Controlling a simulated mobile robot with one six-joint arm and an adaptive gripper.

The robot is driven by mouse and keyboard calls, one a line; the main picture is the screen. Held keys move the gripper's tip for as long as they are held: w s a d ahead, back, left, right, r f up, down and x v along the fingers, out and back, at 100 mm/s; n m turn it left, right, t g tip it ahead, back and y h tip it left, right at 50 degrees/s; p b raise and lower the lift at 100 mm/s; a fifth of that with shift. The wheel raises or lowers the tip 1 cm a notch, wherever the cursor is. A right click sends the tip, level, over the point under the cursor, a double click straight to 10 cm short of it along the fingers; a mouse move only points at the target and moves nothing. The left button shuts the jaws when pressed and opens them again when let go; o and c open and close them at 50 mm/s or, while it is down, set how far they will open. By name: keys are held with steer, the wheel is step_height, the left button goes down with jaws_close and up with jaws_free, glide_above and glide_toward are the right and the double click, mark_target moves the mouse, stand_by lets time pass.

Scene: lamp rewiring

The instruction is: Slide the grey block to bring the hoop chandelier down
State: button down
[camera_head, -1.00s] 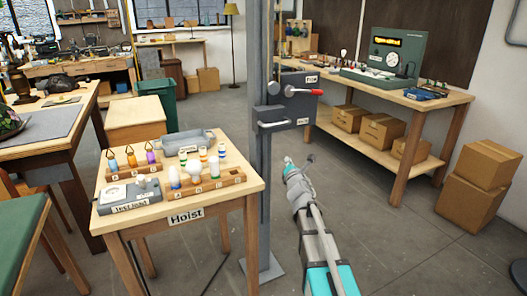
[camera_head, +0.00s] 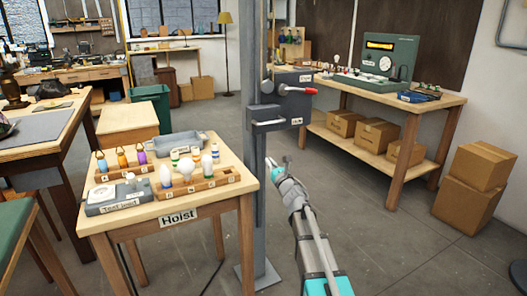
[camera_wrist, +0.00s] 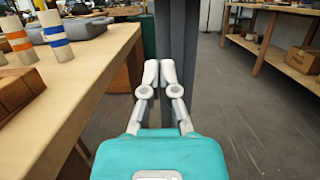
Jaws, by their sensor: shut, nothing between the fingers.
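A grey upright post (camera_head: 255,190) stands beside the table labelled Hoist. A dark grey box (camera_head: 293,84) is mounted on it, with a red-tipped lever (camera_head: 298,89) on its face. A small grey piece with a bar (camera_head: 268,122) sits on the post below the lever; I cannot tell for certain whether it is the grey block. The hoop chandelier is not in view. My gripper (camera_head: 271,162) is shut and empty, low and right of the post, below the box. In the wrist view its fingertips (camera_wrist: 157,73) meet in front of the post (camera_wrist: 180,50), without clear contact.
The Hoist table (camera_head: 160,213) at left holds bulbs in a wooden rack (camera_head: 200,184), a tester (camera_head: 115,196) and a grey tray (camera_head: 183,144). A workbench (camera_head: 445,101) with boxes beneath stands at right. Cardboard boxes (camera_head: 470,206) stand by the wall. Floor right of my arm is clear.

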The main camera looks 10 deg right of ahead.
mark_target(260, 133)
steer(key=w+a+r+p, duration=0.3)
steer(key=w+r+p, duration=0.3)
steer(key=w, duration=0.3)
steer(key=shift+r, duration=0.15)
stand_by(0.4)
stand_by(0.3)
step_height(260, 133, up, 2)
steer(key=p, duration=0.2)
steer(key=shift+w+r+p, duration=0.1)
steer(key=shift+r+p, duration=0.1)
steer(key=shift+p, duration=0.15)
step_height(260, 133, up, 27)
steer(key=p, duration=2.7)
